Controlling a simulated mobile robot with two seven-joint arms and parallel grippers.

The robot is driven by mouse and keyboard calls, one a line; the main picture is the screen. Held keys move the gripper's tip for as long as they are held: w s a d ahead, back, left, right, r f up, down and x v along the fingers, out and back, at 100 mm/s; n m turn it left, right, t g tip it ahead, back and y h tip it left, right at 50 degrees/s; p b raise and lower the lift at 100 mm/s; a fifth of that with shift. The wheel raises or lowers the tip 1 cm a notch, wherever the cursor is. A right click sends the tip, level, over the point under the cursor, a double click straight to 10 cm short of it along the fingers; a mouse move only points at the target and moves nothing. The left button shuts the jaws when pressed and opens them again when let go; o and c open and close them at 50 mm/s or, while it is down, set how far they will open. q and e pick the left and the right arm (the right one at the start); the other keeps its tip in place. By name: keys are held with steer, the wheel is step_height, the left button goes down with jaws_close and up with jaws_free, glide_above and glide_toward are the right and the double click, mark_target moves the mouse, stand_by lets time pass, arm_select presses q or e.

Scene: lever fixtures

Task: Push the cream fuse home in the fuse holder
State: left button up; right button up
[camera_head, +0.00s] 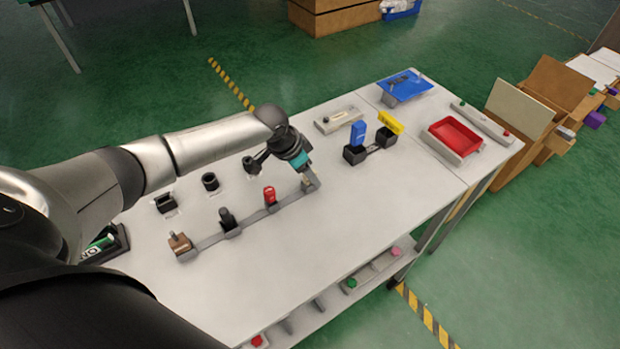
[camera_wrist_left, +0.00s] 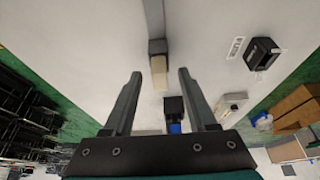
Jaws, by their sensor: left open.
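The cream fuse (camera_wrist_left: 158,73) stands in the grey fuse holder (camera_wrist_left: 157,46), at the end of a grey rail, in the left wrist view. In the head view, the holder's end (camera_head: 312,186) is partly covered by my left gripper (camera_head: 306,176). The left gripper is open. In the wrist view its two fingers (camera_wrist_left: 160,75) show on either side of the fuse, with a gap on each side. I cannot tell how deep the fuse sits. My right gripper is not in view.
Along the same rail stand a red piece (camera_head: 270,196), a black piece (camera_head: 228,219) and a brown piece (camera_head: 180,243). A blue block (camera_head: 357,133) and a yellow block (camera_head: 391,123) stand in black sockets behind. A red tray (camera_head: 453,138) is farther right. The table's front is clear.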

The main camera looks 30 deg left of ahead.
arm_select(q)
jaws_close()
stand_by(0.3)
steer(key=shift+r, duration=0.15)
stand_by(0.3)
